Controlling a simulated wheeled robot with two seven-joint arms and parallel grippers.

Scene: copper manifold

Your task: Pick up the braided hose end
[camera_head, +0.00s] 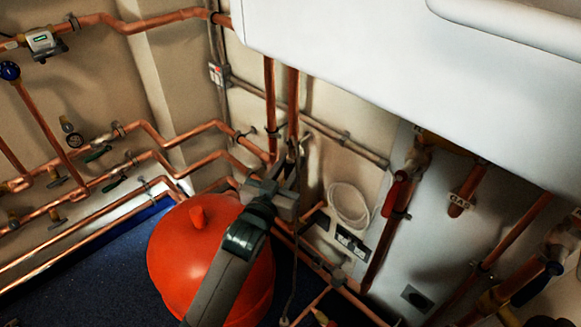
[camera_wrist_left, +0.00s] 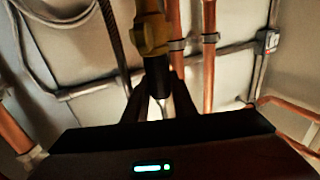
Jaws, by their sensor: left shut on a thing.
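My left gripper (camera_head: 289,174) reaches up past the orange vessel to the pipes near the wall and is shut on the braided hose end. In the left wrist view, the dark fingers (camera_wrist_left: 158,95) close on the dark lower part of the hose end (camera_wrist_left: 157,70), below a brass-coloured fitting (camera_wrist_left: 150,32). A dark braided length of hose (camera_wrist_left: 112,40) shows just left of it. In the head view, a thin dark hose (camera_head: 293,265) hangs below the gripper, and the gripped end is mostly hidden. My right gripper is not in view.
A round orange vessel (camera_head: 190,255) stands under my left arm. A white boiler casing (camera_head: 400,75) overhangs the upper right. Vertical copper pipes (camera_head: 270,100) run close behind the gripper. A red-handled valve (camera_head: 391,198) and a white cable coil (camera_head: 349,205) are to its right.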

